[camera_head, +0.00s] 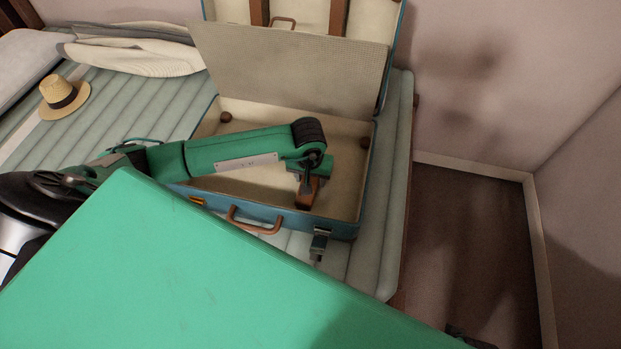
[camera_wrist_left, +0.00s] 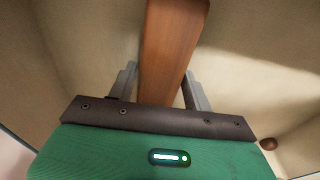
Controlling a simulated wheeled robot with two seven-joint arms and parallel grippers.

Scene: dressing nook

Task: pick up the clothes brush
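The clothes brush (camera_head: 307,196), a brown wooden bar, is inside the blue suitcase's (camera_head: 341,229) open base, near its front wall. My left gripper (camera_head: 308,184) points down at it over the base. In the left wrist view the brush (camera_wrist_left: 172,45) runs between the two grey fingers (camera_wrist_left: 160,88), which sit close against both its sides, so the gripper looks shut on it. The brush's near end is hidden behind the gripper body, and its bristles do not show. I cannot tell whether it touches the suitcase floor.
The suitcase lid (camera_head: 290,62) stands open behind my arm. The suitcase lies on a pale green padded bed (camera_head: 135,100). A straw hat (camera_head: 64,97) and folded clothes (camera_head: 135,50) lie at the left. A wall is at the right. My green body part covers the lower foreground.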

